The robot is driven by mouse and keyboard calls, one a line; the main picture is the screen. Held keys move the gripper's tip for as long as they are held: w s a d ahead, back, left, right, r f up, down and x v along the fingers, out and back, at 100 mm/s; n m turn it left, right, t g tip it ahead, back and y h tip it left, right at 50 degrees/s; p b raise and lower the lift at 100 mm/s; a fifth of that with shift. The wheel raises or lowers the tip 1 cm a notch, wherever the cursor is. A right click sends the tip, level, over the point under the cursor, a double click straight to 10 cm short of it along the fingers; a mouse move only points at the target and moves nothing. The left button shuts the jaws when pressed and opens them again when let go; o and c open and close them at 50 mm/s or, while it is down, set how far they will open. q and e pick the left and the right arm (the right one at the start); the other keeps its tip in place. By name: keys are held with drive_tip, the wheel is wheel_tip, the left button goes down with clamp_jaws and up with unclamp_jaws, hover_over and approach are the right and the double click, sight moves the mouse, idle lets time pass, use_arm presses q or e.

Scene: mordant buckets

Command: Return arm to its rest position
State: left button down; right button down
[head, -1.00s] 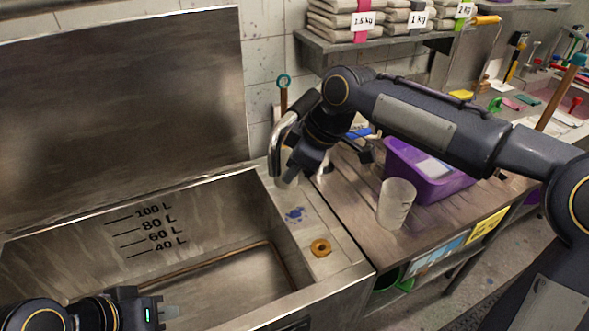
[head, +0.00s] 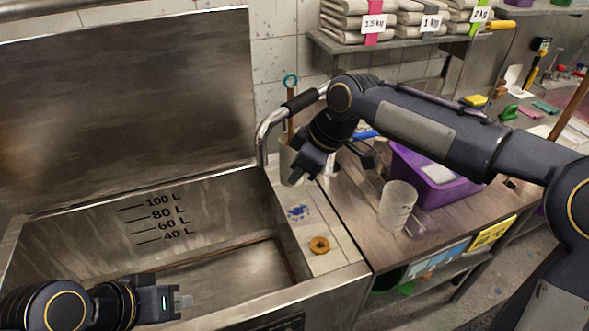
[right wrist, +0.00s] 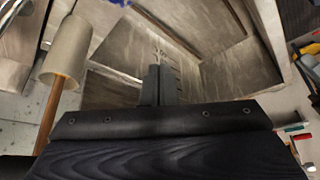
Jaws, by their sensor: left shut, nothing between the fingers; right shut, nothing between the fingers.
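My right arm reaches in from the right in the head view. Its gripper (head: 300,179) is beside the pale cup, over the basin's right ledge. In the right wrist view its two fingers (right wrist: 158,84) are together with nothing between them. My left gripper (head: 184,301) is low at the left in the head view, in front of the open steel basin (head: 285,222), shut and empty. A curved metal handle (head: 268,130) with a black grip stands behind my right gripper. Whether they touch is unclear.
The pale cup (head: 287,160) holds a stick with a teal ring. A translucent cup (head: 397,206) and a purple bin (head: 455,186) stand on the wooden bench. The basin's lid (head: 130,100) is raised.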

drive_tip(key=v, duration=0.9)
drive_tip(key=s+d+f+m+t+h, duration=0.15)
drive_tip(key=s+d+f+m, duration=0.25)
drive_tip(key=s+d+m, duration=0.55)
drive_tip(key=s+d+f+m+t, duration=0.2)
drive_tip(key=s+d+f+m, duration=0.5)
drive_tip(key=s, duration=0.7)
wheel_tip(320, 180, down, 5)
drive_tip(key=shift+d+r+t, duration=0.2)
drive_tip(key=shift+d+t, duration=0.15)
drive_tip(key=shift+d, duration=0.65)
